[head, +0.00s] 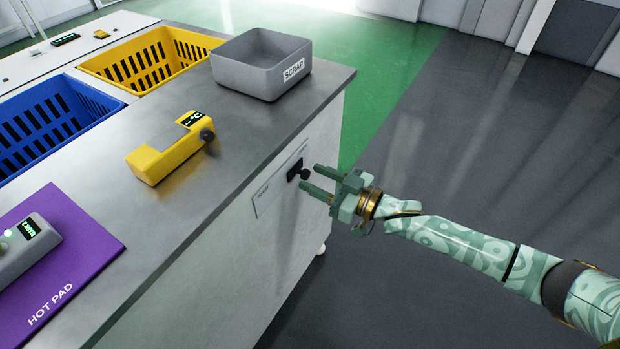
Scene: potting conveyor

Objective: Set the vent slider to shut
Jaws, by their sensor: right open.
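The vent slider (304,174) is a dark knob on a black block, set on a pale plate (266,198) on the side of the bench. The knob is toward the right end of the plate. The lettering on the plate is too small to read. My right gripper (309,179) is open, with its two green fingers pointing left at the bench side. The knob shows between the fingertips; I cannot tell whether they touch it. My left gripper is not in view.
The grey bench top (207,203) carries a grey SCRAP bin (240,75), a yellow device (165,158) and a purple HOT PAD mat (75,235) with a grey device (25,247). Blue (105,96) and yellow (140,50) crates sit behind. The floor at right is clear.

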